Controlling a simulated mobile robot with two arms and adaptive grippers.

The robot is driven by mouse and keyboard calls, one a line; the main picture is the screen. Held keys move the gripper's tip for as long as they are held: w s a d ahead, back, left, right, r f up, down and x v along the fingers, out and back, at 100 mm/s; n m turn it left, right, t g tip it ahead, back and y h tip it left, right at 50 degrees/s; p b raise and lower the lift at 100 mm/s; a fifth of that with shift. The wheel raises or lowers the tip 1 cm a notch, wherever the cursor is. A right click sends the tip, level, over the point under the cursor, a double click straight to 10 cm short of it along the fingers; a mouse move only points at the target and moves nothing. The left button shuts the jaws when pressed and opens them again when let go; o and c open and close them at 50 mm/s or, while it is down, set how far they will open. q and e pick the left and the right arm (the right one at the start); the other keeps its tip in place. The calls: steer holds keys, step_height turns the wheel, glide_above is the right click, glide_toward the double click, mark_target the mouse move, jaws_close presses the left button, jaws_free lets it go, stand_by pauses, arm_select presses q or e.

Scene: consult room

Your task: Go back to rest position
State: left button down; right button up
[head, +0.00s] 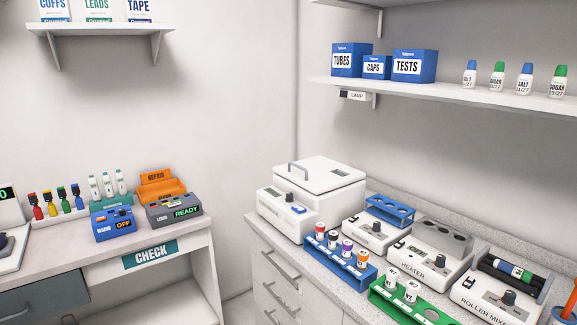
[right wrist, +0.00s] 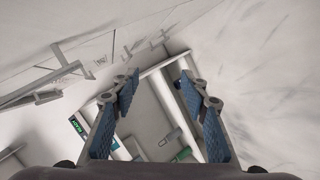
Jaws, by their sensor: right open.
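My right gripper (right wrist: 159,80) shows in the right wrist view with its two blue-padded fingers spread wide. Nothing is held between them, and neither finger is seen touching anything. Neither gripper is seen in the head view, and my left gripper is in no frame.
The right counter holds a white lidded machine (head: 312,195), a blue tube rack (head: 340,265), a green rack (head: 405,305), a heater (head: 425,258) and a roller mixer (head: 497,297). A left desk (head: 60,245) carries small devices. Wall shelves (head: 440,92) hang above. White furniture lies beyond my right fingers.

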steer(key=s+d+f+m+g+h, duration=0.2)
steer(key=s+d+f+m, duration=0.25)
steer(key=s+f, duration=0.5)
steer(key=s+d+f+m+g+h, duration=0.1)
steer(key=s+d+f+m+g, duration=0.1)
steer(key=s, duration=1)
steer(key=s+d+f+m+g, duration=0.2)
steer(key=s+f+m, duration=0.3)
steer(key=s, duration=0.7)
steer(key=s+d+f+m+g+h, duration=0.1)
steer(key=s+f+m+g, duration=0.3)
steer(key=s, duration=0.9)
steer(key=shift+d+f+h, duration=0.3)
steer(key=shift+d+f, duration=0.15)
steer(key=shift+f, duration=0.45)
steer(key=shift+w, duration=0.1)
